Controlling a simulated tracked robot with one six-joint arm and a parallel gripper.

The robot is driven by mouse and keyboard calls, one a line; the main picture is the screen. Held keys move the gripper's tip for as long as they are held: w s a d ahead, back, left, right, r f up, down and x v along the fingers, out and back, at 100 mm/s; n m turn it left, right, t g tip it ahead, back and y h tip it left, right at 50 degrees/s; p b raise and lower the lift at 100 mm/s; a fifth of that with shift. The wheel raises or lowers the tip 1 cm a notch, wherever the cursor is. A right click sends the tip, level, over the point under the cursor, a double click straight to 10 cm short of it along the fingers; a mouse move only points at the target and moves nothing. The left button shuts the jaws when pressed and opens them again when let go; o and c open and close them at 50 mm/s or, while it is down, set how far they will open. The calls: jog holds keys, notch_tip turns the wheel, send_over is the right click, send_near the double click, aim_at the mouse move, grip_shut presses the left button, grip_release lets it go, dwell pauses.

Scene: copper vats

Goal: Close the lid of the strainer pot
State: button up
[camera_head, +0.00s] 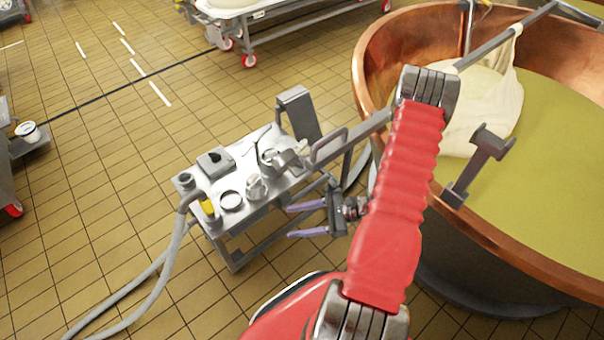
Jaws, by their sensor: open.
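A small metal cart (222,178) left of the vat carries several metal vessels. One vessel, seemingly the strainer pot (268,168), stands near the cart's right end. A tilted plate-like part beside it may be its lid (290,158); they are too small for me to tell how far it is open. My gripper (291,221) has two purple fingers spread apart and pointing left. It is open and empty, at the cart's near right side in the picture, apart from the pot.
A small metal jug (255,188), a round dish (231,201) and a grey box-like item (215,162) share the cart top. A hose (174,248) runs off its left end. A large copper vat (545,258) with a cloth (490,100) fills the right.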

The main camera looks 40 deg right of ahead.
jog(key=w+d+f+m+t+h, duration=0.2)
jog(key=d+f+m+t+h, duration=0.2)
jog(key=d, duration=0.4)
jog(key=w+d+f+m+t+h, duration=0.3)
jog(key=d+f+m+t+h, duration=0.1)
jog(key=d+m+t+h, duration=0.2)
jog(key=shift+w+d+m+h, duration=0.15)
jog(key=shift+d+m+h, duration=0.3)
jog(key=shift+d, duration=0.8)
jog(key=shift+w+r, duration=0.1)
